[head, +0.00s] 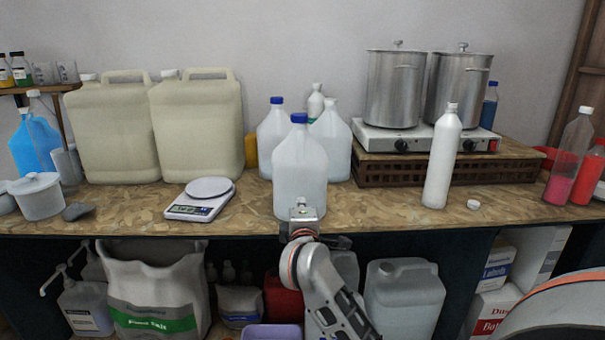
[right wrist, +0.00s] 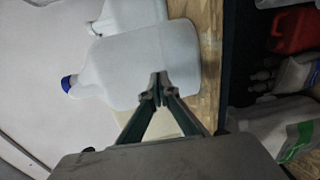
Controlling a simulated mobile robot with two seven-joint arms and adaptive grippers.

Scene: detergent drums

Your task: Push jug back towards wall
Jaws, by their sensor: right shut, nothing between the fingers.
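A translucent white jug with a blue cap (head: 300,160) stands upright near the front edge of the worktop. In the right wrist view the same jug (right wrist: 150,58) lies sideways in the picture, its cap to the left. My right gripper (head: 303,212) is low at the jug's front face in the head view. In the right wrist view its fingertips (right wrist: 160,87) are shut together, empty, and overlap the jug's side. I cannot tell whether they touch it. My left gripper is not in view. The wall (head: 290,40) rises behind the worktop.
Two similar jugs (head: 336,143) stand close behind. A kitchen scale (head: 200,199) and large beige canisters (head: 199,125) are to the left. A white bottle (head: 442,160) and a hotplate (head: 395,138) with steel pots are to the right.

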